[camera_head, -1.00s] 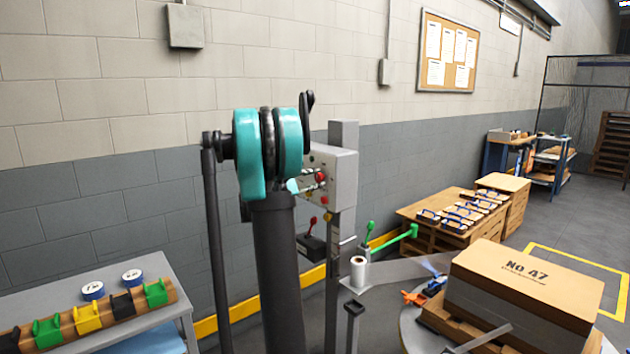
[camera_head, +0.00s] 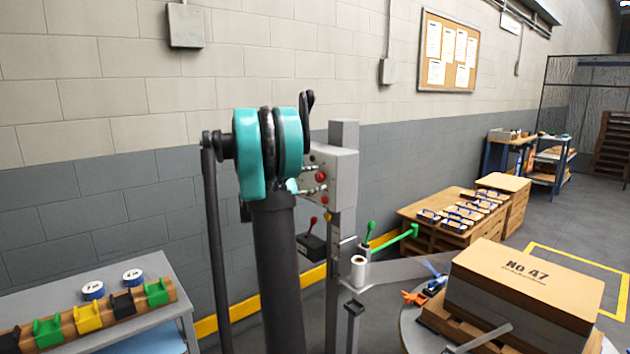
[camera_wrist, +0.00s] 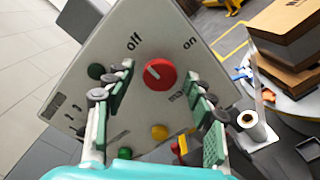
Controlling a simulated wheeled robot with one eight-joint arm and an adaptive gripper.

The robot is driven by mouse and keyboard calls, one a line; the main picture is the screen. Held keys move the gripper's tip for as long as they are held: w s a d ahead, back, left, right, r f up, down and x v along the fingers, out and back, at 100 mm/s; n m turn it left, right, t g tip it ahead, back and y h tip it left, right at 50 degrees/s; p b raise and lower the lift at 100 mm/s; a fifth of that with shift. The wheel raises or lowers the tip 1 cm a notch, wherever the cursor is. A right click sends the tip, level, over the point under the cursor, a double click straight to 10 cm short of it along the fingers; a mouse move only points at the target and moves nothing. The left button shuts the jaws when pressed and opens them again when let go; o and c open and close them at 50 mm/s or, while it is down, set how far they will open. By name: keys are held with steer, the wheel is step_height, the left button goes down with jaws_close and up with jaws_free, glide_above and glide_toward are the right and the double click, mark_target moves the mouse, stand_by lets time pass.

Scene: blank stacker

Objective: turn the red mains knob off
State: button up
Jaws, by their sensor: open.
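The red mains knob (camera_wrist: 159,75) sits on a grey control panel (camera_wrist: 128,52), with "off" printed to its upper left and "on" to its upper right in the wrist view. Its white mark points to the left side of the knob, roughly toward "off"; I cannot tell its exact setting. My gripper (camera_wrist: 160,92) is open, its two green-padded fingers on either side and a little below the knob, apart from it. In the head view the panel (camera_head: 343,180) stands on a post, partly hidden by my arm, and my gripper is mostly hidden there.
Below the knob are a yellow button (camera_wrist: 159,131), a green button (camera_wrist: 124,153) and a red-and-yellow part (camera_wrist: 182,148). A dark green button (camera_wrist: 96,71) is at left. A turntable (camera_head: 410,330) with a box (camera_head: 525,280) stands at right. A grey wall is behind.

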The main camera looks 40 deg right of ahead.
steer(key=a, duration=1.1)
steer(key=shift+s+a, duration=0.4)
steer(key=shift+s, duration=0.05)
